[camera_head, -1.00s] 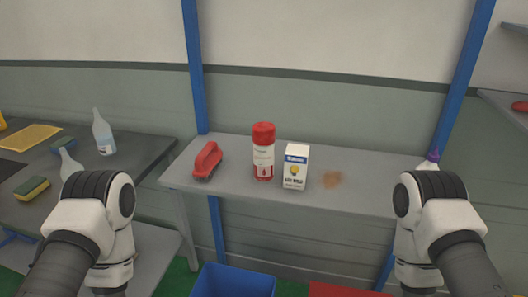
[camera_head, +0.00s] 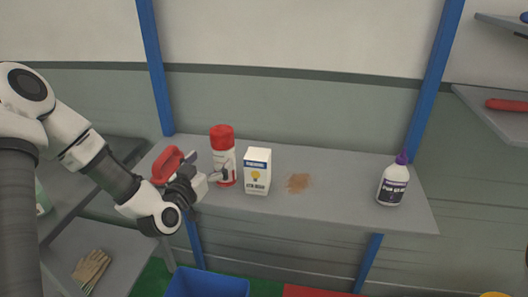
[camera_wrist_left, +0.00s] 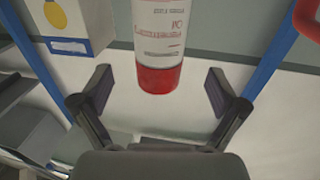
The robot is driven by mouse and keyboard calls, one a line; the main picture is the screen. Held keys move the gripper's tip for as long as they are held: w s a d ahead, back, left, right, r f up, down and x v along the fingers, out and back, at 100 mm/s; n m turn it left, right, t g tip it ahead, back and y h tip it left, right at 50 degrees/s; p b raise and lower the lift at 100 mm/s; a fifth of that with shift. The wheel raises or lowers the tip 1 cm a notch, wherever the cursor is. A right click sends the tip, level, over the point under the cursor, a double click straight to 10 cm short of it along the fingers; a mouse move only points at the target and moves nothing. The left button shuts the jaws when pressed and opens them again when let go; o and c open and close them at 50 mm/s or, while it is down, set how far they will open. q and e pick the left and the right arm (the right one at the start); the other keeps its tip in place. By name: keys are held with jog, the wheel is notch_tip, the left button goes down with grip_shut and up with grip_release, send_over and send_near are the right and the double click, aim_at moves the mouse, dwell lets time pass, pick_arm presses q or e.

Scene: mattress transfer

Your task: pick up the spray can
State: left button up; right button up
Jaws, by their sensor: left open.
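The spray can (camera_head: 223,160), white with a red cap, stands upright on the grey shelf between a red brush and a white box. My left gripper (camera_head: 212,176) reaches in from the left, close beside the can. In the left wrist view, its two open fingers (camera_wrist_left: 158,82) lie either side of the red end of the can (camera_wrist_left: 160,30), with a gap on both sides. My right gripper is out of view.
The white box (camera_head: 257,172) stands right of the can, and the red brush (camera_head: 168,163) lies left, partly behind my gripper. A purple-capped bottle (camera_head: 393,184) stands at the shelf's right end. A brown stain (camera_head: 298,183) marks the shelf (camera_head: 340,195). A blue bin (camera_head: 205,285) is below.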

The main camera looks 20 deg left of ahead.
aim_at(224, 151)
pick_arm(q)
jog(key=w, duration=0.3)
jog(key=w+f+p, duration=0.1)
jog(key=w, duration=0.3)
jog(key=shift+a+f, duration=0.15)
jog(key=shift+f, duration=0.05)
jog(key=shift+s+a, duration=0.15)
jog(key=c, duration=1.5)
